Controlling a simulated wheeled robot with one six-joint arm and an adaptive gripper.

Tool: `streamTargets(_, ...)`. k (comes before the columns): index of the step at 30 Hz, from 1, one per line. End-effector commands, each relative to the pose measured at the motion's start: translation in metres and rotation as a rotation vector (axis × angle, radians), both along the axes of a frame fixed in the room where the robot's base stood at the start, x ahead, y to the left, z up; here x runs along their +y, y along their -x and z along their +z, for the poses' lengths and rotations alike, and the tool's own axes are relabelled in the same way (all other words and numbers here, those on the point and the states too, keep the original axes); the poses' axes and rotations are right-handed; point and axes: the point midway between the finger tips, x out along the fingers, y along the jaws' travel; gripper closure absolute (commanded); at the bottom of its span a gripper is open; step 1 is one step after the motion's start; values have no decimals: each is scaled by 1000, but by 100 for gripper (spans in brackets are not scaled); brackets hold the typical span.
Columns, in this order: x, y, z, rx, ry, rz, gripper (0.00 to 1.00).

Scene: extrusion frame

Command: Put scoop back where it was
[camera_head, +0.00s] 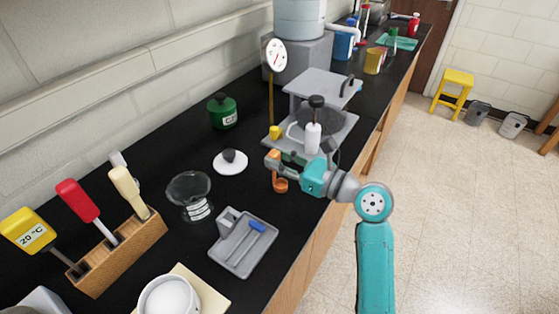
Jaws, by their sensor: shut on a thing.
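An orange scoop (280,186) hangs over the black counter, with its cup low and its handle up at my gripper. My gripper (286,160) is shut on the scoop's upper part. My teal and grey arm reaches in from the right, over the counter's front edge. The fingers partly hide the handle. I cannot tell whether the cup touches the counter.
A grey tray (228,264) with a blue-handled tool (253,229), a glass vessel (188,188), a white lid (231,164) and a green canister (222,113) are nearby. A wooden tool holder (112,262) stands left, a grey apparatus (345,130) behind. Some counter between is clear.

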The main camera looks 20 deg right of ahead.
Motion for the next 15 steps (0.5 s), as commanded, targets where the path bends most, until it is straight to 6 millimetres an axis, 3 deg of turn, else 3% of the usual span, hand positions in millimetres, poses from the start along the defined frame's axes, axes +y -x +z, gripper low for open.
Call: streamTargets(15, 0, 0, -10, 0, 0, -1, 100)
